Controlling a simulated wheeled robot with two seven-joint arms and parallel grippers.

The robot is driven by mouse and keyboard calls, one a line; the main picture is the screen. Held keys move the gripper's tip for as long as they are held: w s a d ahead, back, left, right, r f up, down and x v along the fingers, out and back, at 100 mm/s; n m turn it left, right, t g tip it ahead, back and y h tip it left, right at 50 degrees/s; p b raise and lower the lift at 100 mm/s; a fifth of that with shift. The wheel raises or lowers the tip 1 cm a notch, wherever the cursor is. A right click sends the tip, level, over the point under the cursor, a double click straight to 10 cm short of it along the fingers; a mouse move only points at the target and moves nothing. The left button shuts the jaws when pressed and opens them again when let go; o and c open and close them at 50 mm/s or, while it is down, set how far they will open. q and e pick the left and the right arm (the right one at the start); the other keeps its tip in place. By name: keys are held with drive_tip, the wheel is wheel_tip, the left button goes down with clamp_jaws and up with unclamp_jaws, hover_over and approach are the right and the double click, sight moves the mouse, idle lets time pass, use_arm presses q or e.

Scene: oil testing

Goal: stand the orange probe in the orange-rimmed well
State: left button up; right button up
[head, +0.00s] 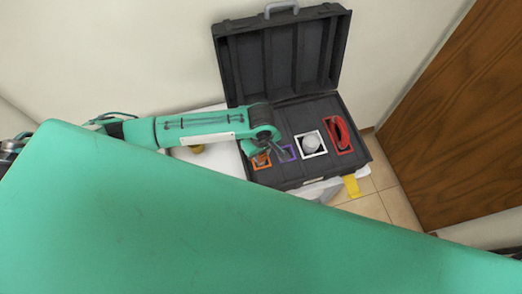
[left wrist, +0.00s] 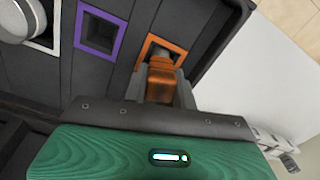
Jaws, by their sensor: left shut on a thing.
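The orange-rimmed well (head: 261,161) is at the left end of the black case's insert, and its rim also shows in the left wrist view (left wrist: 147,41). My left gripper (head: 261,149) is over it. In the left wrist view the gripper (left wrist: 161,88) is shut on the orange probe (left wrist: 161,79). The probe's far end lies within or right over the orange-rimmed well; I cannot tell how deep it is. In the head view the probe is largely hidden by the gripper. My right gripper is out of view.
The open black case (head: 294,179) also has a purple-rimmed well (head: 291,153), empty in the wrist view, a white-rimmed well (head: 305,154) holding a round white thing (head: 311,143), and a red-rimmed well (head: 351,150) holding a red thing (head: 342,131). A yellow object (head: 352,186) is at the front right.

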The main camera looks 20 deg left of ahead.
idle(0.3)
use_arm(q)
drive_tip(key=shift+f, duration=0.6)
drive_tip(key=o, duration=0.8)
drive_tip(key=shift+c, duration=0.2)
drive_tip(key=shift+r, duration=0.1)
